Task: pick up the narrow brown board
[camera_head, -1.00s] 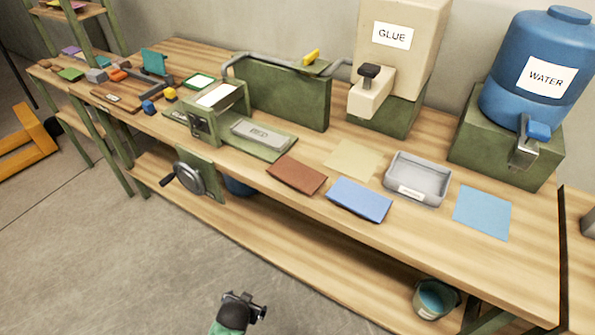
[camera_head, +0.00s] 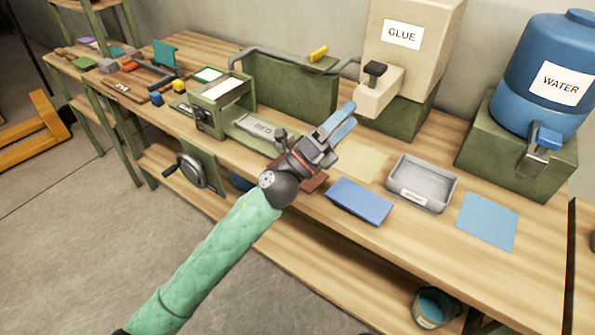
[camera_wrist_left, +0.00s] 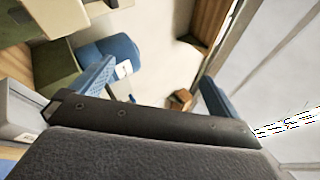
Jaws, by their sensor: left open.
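A reddish-brown board (camera_head: 318,184) lies on the workbench, left of a blue board (camera_head: 360,201). My left wrist and gripper cover most of it in the head view, with part of it showing past the wrist. My left gripper (camera_head: 338,125) is above the bench, in front of the green stand. Its blue fingers are apart and empty, and they point up and to the right. In the left wrist view the two fingers (camera_wrist_left: 155,92) stand wide apart with nothing between them. I cannot make out the brown board in that view. My right gripper is not in view.
A grey tray (camera_head: 421,184) and a light-blue sheet (camera_head: 488,221) lie to the right. The glue dispenser (camera_head: 408,45) and the blue water tank (camera_head: 545,75) stand behind. A green press (camera_head: 222,103) is left of my gripper. A labelled brown base (camera_head: 120,91) is farther left.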

